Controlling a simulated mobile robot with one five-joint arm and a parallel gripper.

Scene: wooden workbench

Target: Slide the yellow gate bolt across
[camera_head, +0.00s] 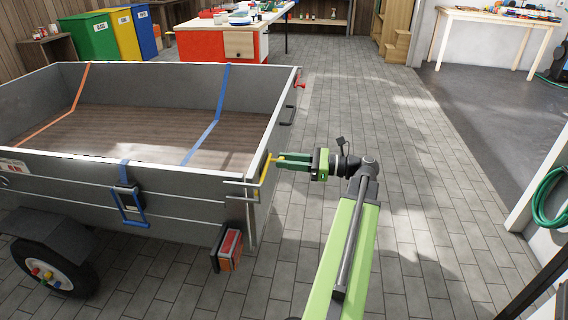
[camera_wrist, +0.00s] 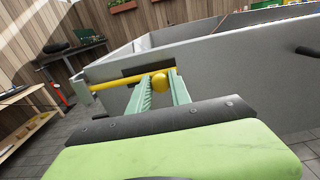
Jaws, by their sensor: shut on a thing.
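The yellow gate bolt (camera_wrist: 115,87) is a round bar along the outside of the grey trailer's end gate (camera_wrist: 215,80) in the wrist view. Its yellow knob (camera_wrist: 160,82) sits between the green fingers of my gripper (camera_wrist: 158,88). In the head view the bolt (camera_head: 265,173) shows at the trailer's near right corner. My gripper (camera_head: 284,161) reaches it from the right and is shut on the knob. The fingertips hide part of the bolt and the dark plate behind it.
The trailer (camera_head: 150,172) has a blue strap (camera_head: 211,122) and an orange strap (camera_head: 70,112) across its bed. A red lamp (camera_head: 230,249) hangs below the near corner. The paved floor (camera_head: 430,200) to the right is clear. A green hose (camera_head: 548,200) hangs at the right wall.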

